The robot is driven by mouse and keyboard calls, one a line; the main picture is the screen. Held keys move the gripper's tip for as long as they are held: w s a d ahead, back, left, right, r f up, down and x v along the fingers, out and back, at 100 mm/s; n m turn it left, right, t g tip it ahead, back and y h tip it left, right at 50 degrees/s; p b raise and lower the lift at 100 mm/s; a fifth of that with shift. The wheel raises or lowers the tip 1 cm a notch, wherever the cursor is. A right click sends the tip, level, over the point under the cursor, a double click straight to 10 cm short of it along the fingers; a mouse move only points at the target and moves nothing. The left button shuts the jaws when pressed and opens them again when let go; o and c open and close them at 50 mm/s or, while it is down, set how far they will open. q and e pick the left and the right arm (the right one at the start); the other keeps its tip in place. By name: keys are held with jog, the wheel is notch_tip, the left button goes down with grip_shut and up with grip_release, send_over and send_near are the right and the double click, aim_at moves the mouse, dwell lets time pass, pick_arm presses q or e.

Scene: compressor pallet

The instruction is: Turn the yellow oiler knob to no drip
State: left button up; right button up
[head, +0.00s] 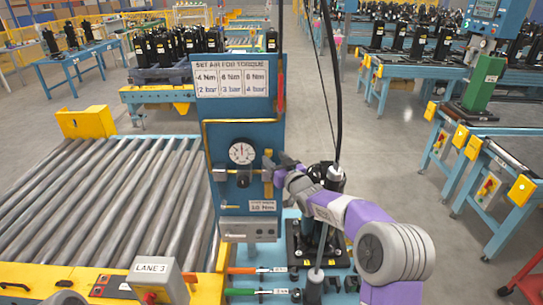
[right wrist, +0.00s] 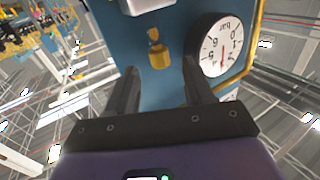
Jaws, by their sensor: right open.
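The yellow oiler knob (right wrist: 159,57) shows on the blue panel in the right wrist view, with a smaller yellow piece just above it in the picture. In the head view a yellow fitting (head: 268,166) is at the panel's right edge, partly covered by my gripper. My right gripper (right wrist: 161,70) is open, with one finger on each side of the knob in the picture. A gap shows between the knob and each finger; I cannot tell the depth left. The right gripper is also beside the panel's right edge in the head view (head: 282,167). My left gripper is not visible.
The blue panel (head: 219,125) carries a round gauge (head: 242,152), also close to one finger in the wrist view (right wrist: 222,46). A torque sign (head: 232,80) is above. Hanging cables and a dark compressor (head: 329,176) are near my right arm. A roller conveyor (head: 100,205) lies left.

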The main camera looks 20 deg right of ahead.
aim_at(268, 154)
jog(key=shift+w+a, duration=0.15)
jog(key=shift+w, duration=0.6)
jog(key=shift+w+a, duration=0.15)
jog(key=shift+w, duration=0.55)
jog(key=shift+c, duration=0.4)
grip_shut()
